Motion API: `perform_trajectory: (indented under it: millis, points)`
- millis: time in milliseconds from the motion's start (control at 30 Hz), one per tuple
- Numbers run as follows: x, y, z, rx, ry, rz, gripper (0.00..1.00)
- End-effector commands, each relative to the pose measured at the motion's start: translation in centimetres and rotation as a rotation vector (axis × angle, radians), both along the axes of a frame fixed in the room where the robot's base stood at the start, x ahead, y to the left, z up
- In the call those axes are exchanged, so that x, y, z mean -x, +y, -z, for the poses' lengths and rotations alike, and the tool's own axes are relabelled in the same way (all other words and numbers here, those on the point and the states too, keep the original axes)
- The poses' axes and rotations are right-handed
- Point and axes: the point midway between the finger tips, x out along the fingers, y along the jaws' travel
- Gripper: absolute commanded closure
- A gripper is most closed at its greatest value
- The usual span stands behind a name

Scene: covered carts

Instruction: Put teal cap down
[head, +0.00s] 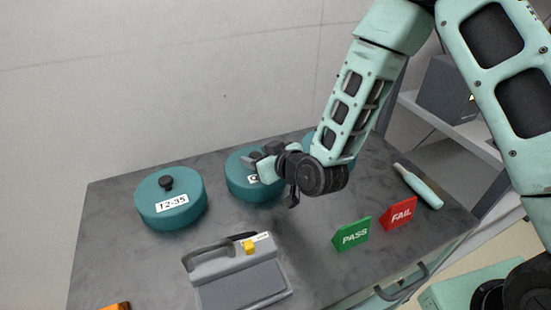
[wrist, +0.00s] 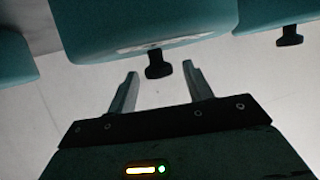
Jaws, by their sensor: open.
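Three round teal caps with black knobs sit in a row on a dark grey cart top (head: 110,235). The right cap (head: 312,139) is mostly hidden behind my arm. My gripper (head: 268,175) is open at the middle cap. In the wrist view, a cap (wrist: 110,30) has its black knob (wrist: 157,66) between the open fingertips (wrist: 160,70), with a gap on both sides. Contact does not show.
A grey device with a handle and yellow button (head: 245,277) stands at the front. A green PASS sign (head: 352,234), a red FAIL sign (head: 399,214) and a teal-handled tool (head: 420,189) are at the right. An orange item (head: 117,306) is at the front left.

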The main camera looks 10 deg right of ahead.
Motion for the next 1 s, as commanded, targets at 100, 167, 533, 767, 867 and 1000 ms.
perform_trajectory:
  millis: [100,167,533,767,867,1000]
  points:
    - [2.0,-1.2,-1.1,0.002,0.000,-0.001,0.49]
    - [3.1,-1.8,-1.7,0.001,0.000,0.000,0.49]
    - [6.4,-3.7,-3.8,-0.001,0.004,0.001,0.49]
    - [7.1,-4.2,-4.2,-0.001,0.004,0.002,0.49]
    - [7.5,-4.3,-4.3,-0.001,0.004,0.000,0.49]
    - [8.0,-4.6,-4.3,0.000,0.001,0.000,0.49]
